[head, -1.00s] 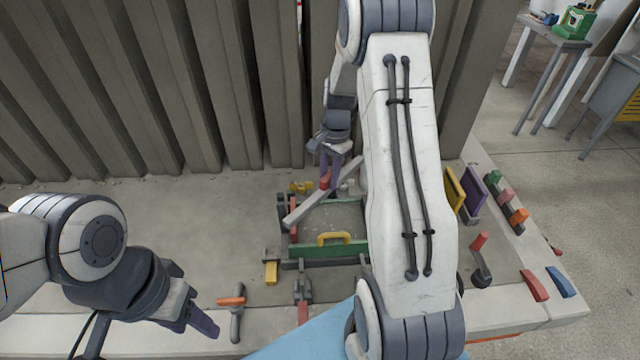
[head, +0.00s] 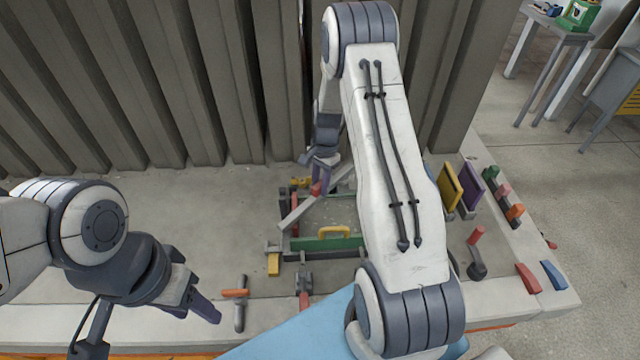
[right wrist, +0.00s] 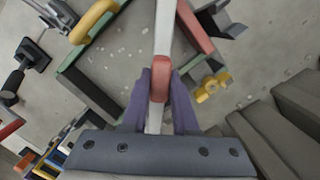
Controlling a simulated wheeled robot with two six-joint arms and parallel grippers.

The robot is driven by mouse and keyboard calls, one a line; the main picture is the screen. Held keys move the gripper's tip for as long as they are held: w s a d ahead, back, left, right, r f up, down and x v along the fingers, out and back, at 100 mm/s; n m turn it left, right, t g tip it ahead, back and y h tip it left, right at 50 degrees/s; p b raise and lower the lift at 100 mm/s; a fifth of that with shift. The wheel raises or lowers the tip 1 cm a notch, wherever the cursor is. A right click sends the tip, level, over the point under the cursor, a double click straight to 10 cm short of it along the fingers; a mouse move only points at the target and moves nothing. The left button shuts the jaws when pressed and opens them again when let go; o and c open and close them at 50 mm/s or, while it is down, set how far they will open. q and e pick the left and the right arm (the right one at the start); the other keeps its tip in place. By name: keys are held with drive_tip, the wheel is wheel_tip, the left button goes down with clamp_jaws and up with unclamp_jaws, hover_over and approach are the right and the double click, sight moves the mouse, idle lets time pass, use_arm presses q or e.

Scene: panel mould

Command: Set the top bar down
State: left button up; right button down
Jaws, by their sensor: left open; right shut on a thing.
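The top bar (head: 298,212) is a long light-grey bar with a red grip block (right wrist: 160,78) at its middle. My right gripper (head: 320,182) is shut on the red block, and its purple fingers show on both sides of it in the right wrist view (right wrist: 160,90). The bar lies diagonally over the mould frame, whose green side (head: 322,244) carries a yellow handle (head: 333,232). I cannot tell whether the bar touches the frame. My arm hides the frame's right part. My left gripper (head: 208,308) is open and empty over the table's front left.
A yellow-tipped clamp (head: 274,263) and an orange-handled clamp (head: 238,295) stand near the front. Yellow and purple panels (head: 449,188) stand at the right with several coloured blocks. A ribbed grey wall (head: 200,90) closes the back. The table's left part is clear.

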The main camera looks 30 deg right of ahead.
drive_tip(key=c, duration=0.7)
unclamp_jaws()
drive_tip(key=shift+f, duration=0.1)
